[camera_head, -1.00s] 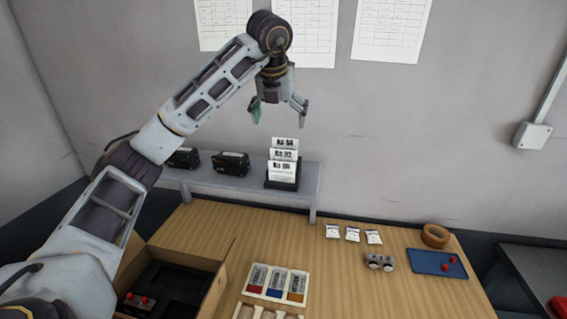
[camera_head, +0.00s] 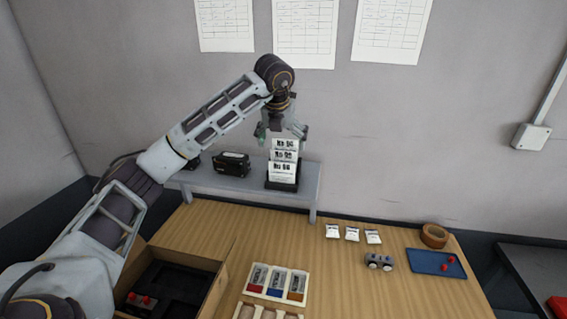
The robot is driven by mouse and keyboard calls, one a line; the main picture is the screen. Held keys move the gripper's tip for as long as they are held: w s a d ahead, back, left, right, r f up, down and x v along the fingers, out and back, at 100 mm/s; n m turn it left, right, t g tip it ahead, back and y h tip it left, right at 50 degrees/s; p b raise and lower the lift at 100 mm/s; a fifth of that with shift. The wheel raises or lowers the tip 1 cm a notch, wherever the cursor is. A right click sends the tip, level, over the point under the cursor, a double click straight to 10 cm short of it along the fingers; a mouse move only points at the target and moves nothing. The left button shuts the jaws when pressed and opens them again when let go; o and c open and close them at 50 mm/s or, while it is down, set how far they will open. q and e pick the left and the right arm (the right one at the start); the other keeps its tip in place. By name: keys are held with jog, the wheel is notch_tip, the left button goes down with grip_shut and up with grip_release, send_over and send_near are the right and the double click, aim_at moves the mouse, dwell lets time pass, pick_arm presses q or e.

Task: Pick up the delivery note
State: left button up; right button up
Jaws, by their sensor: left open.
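Several white delivery notes with black print (camera_head: 284,155) stand in tiers in a black holder (camera_head: 283,186) on the grey shelf. My left gripper (camera_head: 282,138) points down just above the notes, at the height of the topmost one's upper edge. Its fingers are apart, one to each side of that upper edge. I cannot tell whether they touch the paper. My right gripper is not in view.
Black boxed devices (camera_head: 232,163) stand on the grey shelf (camera_head: 312,192) left of the holder. An open cardboard box (camera_head: 222,275), a tray with coloured compartments (camera_head: 279,282), white packets (camera_head: 352,234), a grey fitting (camera_head: 379,261), a tape roll (camera_head: 434,236) and a blue tray (camera_head: 425,262) lie on the wooden table.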

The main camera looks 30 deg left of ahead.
aim_at(284, 153)
pick_arm(q)
jog(key=shift+f, duration=0.15)
jog(key=shift+p+x, duration=0.8)
jog(key=shift+x, duration=1.7)
jog(key=shift+w+a, duration=0.1)
jog(key=shift+a, duration=0.05)
jog(key=c, duration=0.7)
